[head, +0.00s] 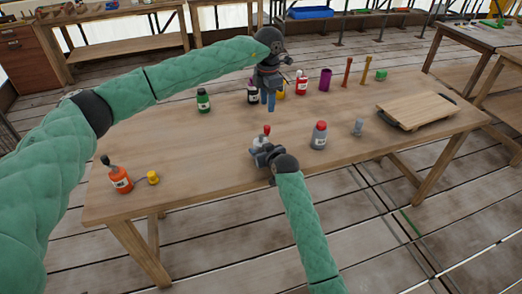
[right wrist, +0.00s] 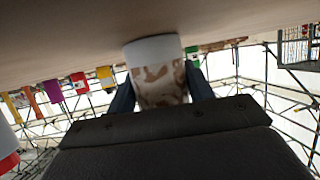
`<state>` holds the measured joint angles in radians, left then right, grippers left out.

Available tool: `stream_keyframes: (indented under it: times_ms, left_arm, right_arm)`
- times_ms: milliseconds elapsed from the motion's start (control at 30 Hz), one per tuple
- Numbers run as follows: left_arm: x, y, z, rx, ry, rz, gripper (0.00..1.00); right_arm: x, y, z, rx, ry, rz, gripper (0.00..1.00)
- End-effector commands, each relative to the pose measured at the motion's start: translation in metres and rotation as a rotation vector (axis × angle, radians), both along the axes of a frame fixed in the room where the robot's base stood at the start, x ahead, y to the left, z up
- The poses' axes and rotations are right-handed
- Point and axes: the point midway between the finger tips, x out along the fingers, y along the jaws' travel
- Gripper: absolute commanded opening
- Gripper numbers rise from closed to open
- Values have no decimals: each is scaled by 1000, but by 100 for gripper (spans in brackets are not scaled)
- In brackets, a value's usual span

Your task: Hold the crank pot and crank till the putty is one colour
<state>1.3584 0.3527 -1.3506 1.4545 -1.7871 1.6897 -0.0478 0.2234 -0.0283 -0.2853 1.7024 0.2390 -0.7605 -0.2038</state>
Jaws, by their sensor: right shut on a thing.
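The crank pot (right wrist: 158,72) stands between the fingers of my right gripper (head: 259,152), which is shut on it. In the right wrist view its wall shows putty in brown and pale patches, so two colours are visible. In the head view a small red knob (head: 267,129) of the crank rises above the pot; the gripper hides most of the pot. My left gripper (head: 268,103) points down above the table, behind and above the pot, away from the crank. Its two fingers look apart with nothing between them.
On the table (head: 200,165) stand a red-capped grey bottle (head: 319,136), a small grey-blue item (head: 358,128), a green bottle (head: 203,100), an orange bottle (head: 120,180), a yellow item (head: 153,177), a purple cup (head: 325,79) and a wooden board (head: 415,108). The left-centre of the table is clear.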

Motion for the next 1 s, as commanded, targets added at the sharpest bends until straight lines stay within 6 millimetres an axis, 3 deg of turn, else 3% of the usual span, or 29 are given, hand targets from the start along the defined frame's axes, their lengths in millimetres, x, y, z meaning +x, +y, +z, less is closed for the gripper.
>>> stream_keyframes:
  times_ms: [133,300,600,1000]
  left_arm:
    - [0,0,0,0,0,0,32]
    - [5,5,-3,3,1,66,0]
    - [27,24,-14,2,0,342,0]
    - [29,26,-35,1,1,383,0]
  right_arm:
    - [0,0,0,0,0,0,26]
    - [0,0,0,0,0,0,26]
    - [0,0,0,0,0,0,26]
    - [0,0,0,0,0,0,26]
